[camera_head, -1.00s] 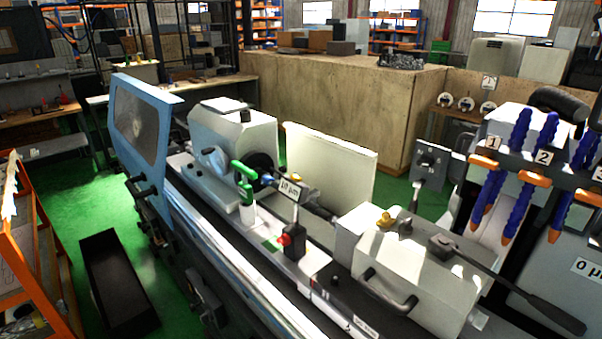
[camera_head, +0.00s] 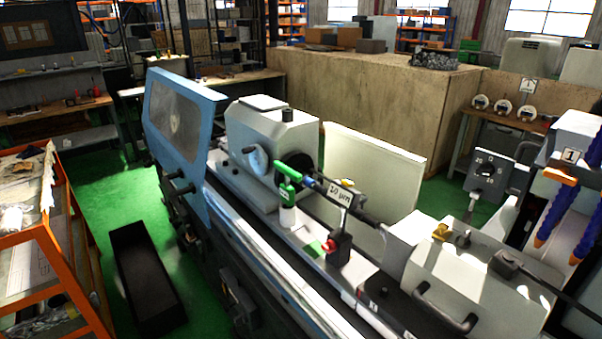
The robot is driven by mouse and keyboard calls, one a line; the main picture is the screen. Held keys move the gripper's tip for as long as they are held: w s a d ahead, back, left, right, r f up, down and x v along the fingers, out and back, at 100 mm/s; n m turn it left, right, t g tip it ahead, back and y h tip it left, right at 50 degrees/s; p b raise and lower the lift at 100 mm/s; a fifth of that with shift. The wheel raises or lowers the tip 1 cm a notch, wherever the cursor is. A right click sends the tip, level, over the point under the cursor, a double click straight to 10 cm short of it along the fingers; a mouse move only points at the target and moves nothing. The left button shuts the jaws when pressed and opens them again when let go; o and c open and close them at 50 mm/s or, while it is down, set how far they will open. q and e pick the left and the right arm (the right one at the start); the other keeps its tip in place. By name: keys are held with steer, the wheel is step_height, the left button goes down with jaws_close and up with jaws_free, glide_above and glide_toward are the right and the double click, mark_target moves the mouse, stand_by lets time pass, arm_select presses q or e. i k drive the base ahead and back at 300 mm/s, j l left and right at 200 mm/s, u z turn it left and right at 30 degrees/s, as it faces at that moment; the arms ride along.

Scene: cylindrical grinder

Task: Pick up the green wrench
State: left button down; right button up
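No thing that I can clearly make out as a green wrench shows. A bright green tool-like piece (camera_head: 288,174) sits at the spindle end of the grinder, above a white-and-green piece on the bed. I cannot tell whether it is a wrench. Neither of my grippers is in view.
The cylindrical grinder (camera_head: 262,222) runs diagonally through the middle, with its blue-framed guard (camera_head: 180,120) at the left. An orange-framed cart (camera_head: 40,235) with papers and cloth stands at left. A black open bin (camera_head: 145,280) lies on the green floor between them.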

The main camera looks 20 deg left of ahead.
mark_target(287, 192)
steer(key=i+j+u, duration=0.15)
steer(key=j, duration=0.2)
steer(key=j+u, duration=0.15)
steer(key=j, duration=0.25)
steer(key=z, duration=1.35)
steer(key=i+l+z, duration=0.1)
steer(key=z, duration=0.15)
steer(key=u, duration=0.45)
steer(key=i+l+u, duration=0.1)
steer(key=u, duration=0.8)
steer(key=l+u, duration=0.15)
steer(key=u, duration=0.3)
steer(key=i+j, duration=0.25)
steer(key=i, duration=0.15)
steer(key=i+j, duration=0.2)
steer(key=i, duration=0.2)
